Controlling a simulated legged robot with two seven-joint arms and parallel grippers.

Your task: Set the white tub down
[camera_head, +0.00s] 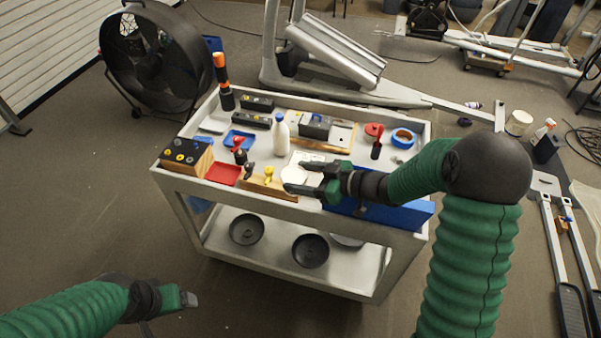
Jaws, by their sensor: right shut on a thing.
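My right gripper (296,177) is over the front middle of the cart's top, its two dark fingers spread around a small white tub (294,172). The tub shows as a pale shape between the fingers, and part of it is hidden by them. I cannot tell whether its base touches the surface. A white sheet or board lies just behind it. My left gripper (188,299) is low at the left, in front of the cart and away from the objects; its finger gap is not clear.
The grey cart (422,135) carries a white bottle (280,135), a blue tray (239,140), a red tray (223,174), a wooden block (187,157) and a tape roll (402,138). A blue case (400,214) is at the front right. Dark bowls sit on the lower shelf.

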